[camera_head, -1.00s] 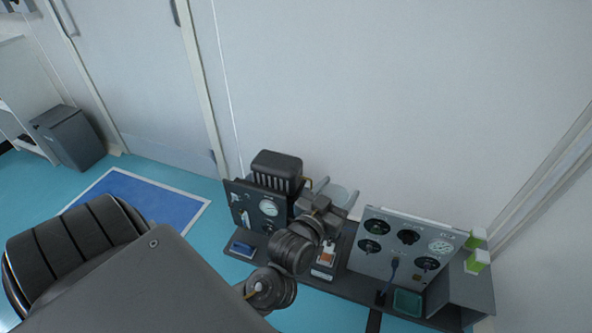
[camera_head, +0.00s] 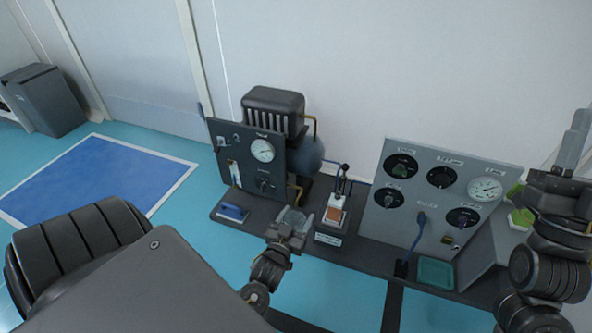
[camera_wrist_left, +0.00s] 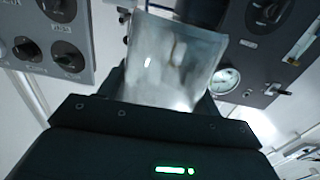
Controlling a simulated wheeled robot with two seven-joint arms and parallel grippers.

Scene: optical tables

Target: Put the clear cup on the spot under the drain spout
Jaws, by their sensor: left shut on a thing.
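The clear cup (camera_head: 293,217) is in my left gripper (camera_head: 288,232), above the dark bench in front of the gauge panel. The left wrist view shows the see-through cup (camera_wrist_left: 175,60) between the dark fingers, which are shut on it. A short brass pipe (camera_head: 294,190) comes down low at the right side of the gauge panel, just behind the cup; it looks like the drain spout. The spot under it is hidden or too small to make out. My right gripper (camera_head: 575,150) is at the right edge, raised; its jaws are unclear.
The gauge panel (camera_head: 242,158) stands left, with a black ribbed motor (camera_head: 273,108) and round tank (camera_head: 311,155) behind. A small white-and-orange holder (camera_head: 334,213) stands right of the cup. A grey dial panel (camera_head: 425,215), teal tray (camera_head: 435,272) and blue item (camera_head: 232,213) are also on the bench.

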